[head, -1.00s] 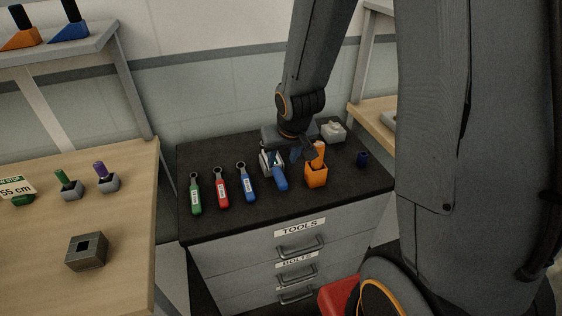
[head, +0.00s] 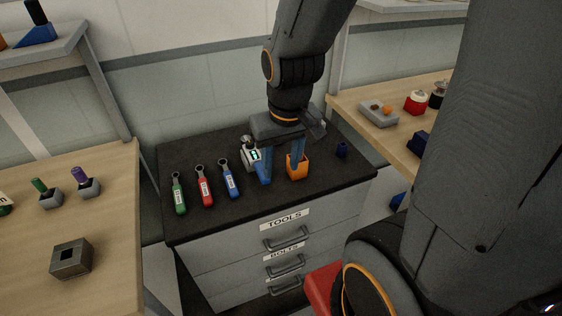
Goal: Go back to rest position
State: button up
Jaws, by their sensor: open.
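My gripper (head: 284,158) hangs pointing down over the back middle of the black-topped tool cabinet (head: 340,182). Its bluish fingers are spread apart and nothing shows between them. One finger is by a blue-handled tool with a small lit screen (head: 252,155). The other overlaps the opening of an orange holder (head: 298,170); I cannot tell whether either finger touches anything. My arm comes down from the top of the view.
A green (head: 179,195), a red (head: 205,190) and a blue wrench (head: 229,180) lie left of my gripper. Wooden benches flank the cabinet; the left one bears a grey block (head: 72,258). Three drawers face front.

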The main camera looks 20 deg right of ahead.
jog(key=shift+g, duration=0.3)
notch_tip(320, 180, down, 5)
jog(key=b, duration=0.4)
jog(key=shift+r, duration=0.2)
jog(key=shift+w, duration=0.1)
